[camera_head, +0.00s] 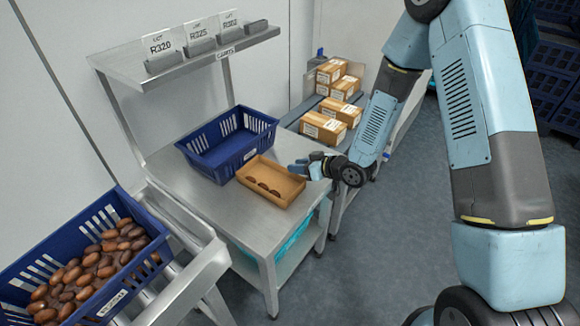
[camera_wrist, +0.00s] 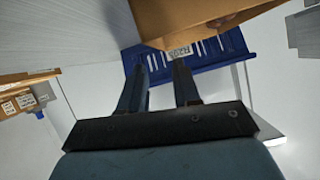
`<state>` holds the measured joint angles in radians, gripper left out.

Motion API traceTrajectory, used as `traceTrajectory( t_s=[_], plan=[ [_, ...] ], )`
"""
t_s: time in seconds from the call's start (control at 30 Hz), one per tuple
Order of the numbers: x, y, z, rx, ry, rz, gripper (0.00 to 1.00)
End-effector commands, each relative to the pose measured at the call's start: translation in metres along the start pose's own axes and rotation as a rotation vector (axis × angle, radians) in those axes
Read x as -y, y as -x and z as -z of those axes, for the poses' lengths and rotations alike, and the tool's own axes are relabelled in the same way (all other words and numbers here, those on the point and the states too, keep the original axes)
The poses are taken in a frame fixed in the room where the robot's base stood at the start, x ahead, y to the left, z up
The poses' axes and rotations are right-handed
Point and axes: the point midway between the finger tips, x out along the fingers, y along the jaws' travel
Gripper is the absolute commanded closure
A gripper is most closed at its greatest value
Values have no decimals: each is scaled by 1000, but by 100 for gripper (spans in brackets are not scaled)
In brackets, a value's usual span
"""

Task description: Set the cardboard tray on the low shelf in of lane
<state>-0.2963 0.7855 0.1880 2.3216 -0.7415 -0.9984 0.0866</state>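The cardboard tray (camera_head: 285,191) sits on the steel bench (camera_head: 188,197), near its right edge, with a few brown dates in it. In the wrist view the tray (camera_wrist: 205,22) fills the top middle, close to the fingers. My gripper (camera_head: 303,167) is at the tray's right end, low over the bench edge. In the wrist view the two fingers of my gripper (camera_wrist: 161,82) stand apart with a gap between them. I cannot tell whether either finger touches the tray. A lower shelf (camera_head: 298,262) shows under the bench, with something teal above it, partly hidden.
A blue crate (camera_head: 229,164) stands behind the tray on the bench. An upper shelf (camera_head: 190,58) holds three lot cards. Several cartons (camera_head: 324,128) stand on the lane at the back. A blue crate of dates (camera_head: 139,272) is at front left. The floor (camera_head: 345,275) at right is clear.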

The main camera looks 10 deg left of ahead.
Motion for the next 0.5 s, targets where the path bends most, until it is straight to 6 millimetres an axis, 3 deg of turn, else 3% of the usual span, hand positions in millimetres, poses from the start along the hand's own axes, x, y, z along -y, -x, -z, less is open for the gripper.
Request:
traceTrajectory(
  t_s=[0.2,0.5],
  plan=[
    [-1,38,0,-1,0,-1,68],
    [0,57,0,-1,0,1,68]
  ],
)
